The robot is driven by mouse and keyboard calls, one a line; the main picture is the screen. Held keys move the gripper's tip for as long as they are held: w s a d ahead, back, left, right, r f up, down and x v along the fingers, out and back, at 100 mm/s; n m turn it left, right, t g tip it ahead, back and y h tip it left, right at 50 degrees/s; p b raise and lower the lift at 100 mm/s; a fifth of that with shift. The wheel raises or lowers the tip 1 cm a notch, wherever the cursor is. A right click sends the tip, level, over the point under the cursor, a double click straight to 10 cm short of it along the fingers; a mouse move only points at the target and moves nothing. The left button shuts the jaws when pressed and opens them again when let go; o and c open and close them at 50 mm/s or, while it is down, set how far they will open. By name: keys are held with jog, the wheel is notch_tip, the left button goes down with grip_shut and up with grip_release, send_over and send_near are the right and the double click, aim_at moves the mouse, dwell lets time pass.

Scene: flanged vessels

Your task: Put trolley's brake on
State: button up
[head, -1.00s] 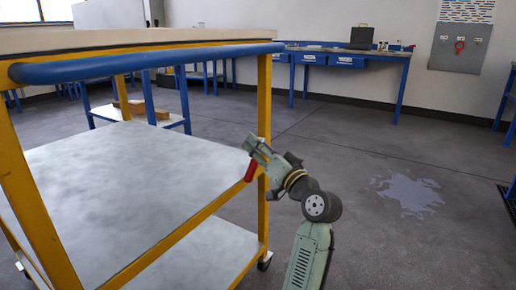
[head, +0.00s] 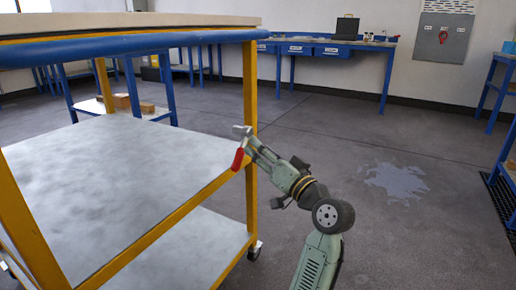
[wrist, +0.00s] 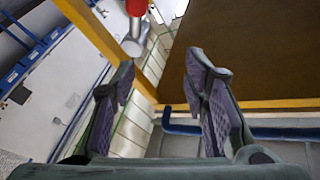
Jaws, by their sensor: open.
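The trolley has a yellow frame (head: 250,90), a blue push bar (head: 120,45) and grey shelves (head: 100,165). A lever with a red grip (head: 238,159) and a grey metal end (head: 241,131) is at its near right post; I take it for the brake. The grip hangs down, slightly tilted. My gripper (head: 256,147) is close to the lever, on its right. In the wrist view, my gripper (wrist: 165,78) has its fingers apart with nothing between them. The red grip (wrist: 136,7) and grey end (wrist: 132,46) lie beyond the fingertips, toward the left finger. Contact cannot be told.
The trolley's post and shelf edges are close to my arm. A caster (head: 254,251) shows below. The floor on the right is open, with a pale patch (head: 395,181). A blue workbench (head: 330,50) stands along the back wall, and a blue rack (head: 500,90) at the right.

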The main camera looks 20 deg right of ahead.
jog(key=shift+v, duration=1.2)
jog(key=shift+w+f, duration=0.1)
jog(key=shift+f, duration=0.05)
jog(key=shift+c, duration=0.2)
